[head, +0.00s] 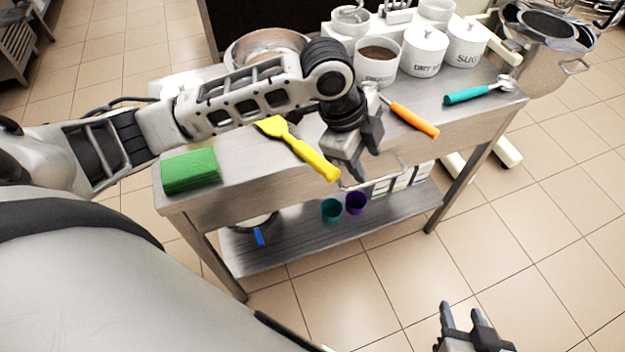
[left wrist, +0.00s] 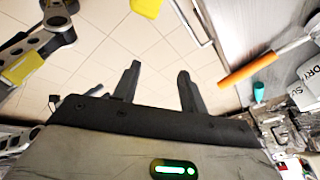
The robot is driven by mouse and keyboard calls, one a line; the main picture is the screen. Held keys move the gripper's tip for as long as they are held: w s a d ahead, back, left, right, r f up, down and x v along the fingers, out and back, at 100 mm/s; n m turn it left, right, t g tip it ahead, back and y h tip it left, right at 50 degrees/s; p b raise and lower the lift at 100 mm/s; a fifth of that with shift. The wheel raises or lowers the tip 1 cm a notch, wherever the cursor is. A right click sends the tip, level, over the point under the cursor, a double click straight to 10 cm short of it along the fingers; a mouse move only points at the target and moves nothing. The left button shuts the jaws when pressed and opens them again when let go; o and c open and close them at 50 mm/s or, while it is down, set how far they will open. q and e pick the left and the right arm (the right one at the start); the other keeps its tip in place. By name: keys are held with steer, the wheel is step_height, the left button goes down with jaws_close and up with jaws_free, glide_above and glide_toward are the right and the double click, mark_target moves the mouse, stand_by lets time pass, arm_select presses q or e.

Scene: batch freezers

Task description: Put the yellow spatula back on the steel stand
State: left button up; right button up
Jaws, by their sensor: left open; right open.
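The yellow spatula (head: 304,151) lies on the steel stand (head: 240,190), its handle end reaching past the front edge. My left arm passes above it and hides part of the stand. My left gripper (head: 362,168) is open and empty, just right of the handle end and apart from it as far as I can tell. In the left wrist view the open fingers (left wrist: 157,78) have only floor between them; a yellow tip (left wrist: 147,7) shows at the top edge. My right gripper (head: 464,314) is open and empty over the floor, low at the right.
An orange-handled tool (head: 414,119) and a teal-handled scoop (head: 472,94) lie on the stand's right side. A green sponge (head: 190,170) is at its left end. White canisters (head: 424,52) and a large bowl (head: 262,46) stand behind. Cups (head: 331,209) sit on the lower shelf.

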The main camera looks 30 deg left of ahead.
arm_select(q)
steer(key=s+d+f+n+t+h, duration=0.2)
steer(key=d+f+n+h, duration=0.1)
steer(key=d+f+n, duration=0.15)
steer(key=s+a+f+n+t+y, duration=0.3)
steer(key=s+a+f+n+t, duration=0.3)
steer(key=s+n, duration=0.5)
step_height(320, 180, down, 2)
steer(key=shift+a+f+y, duration=0.25)
steer(key=shift+a+y, duration=0.15)
steer(key=shift+a, duration=0.35)
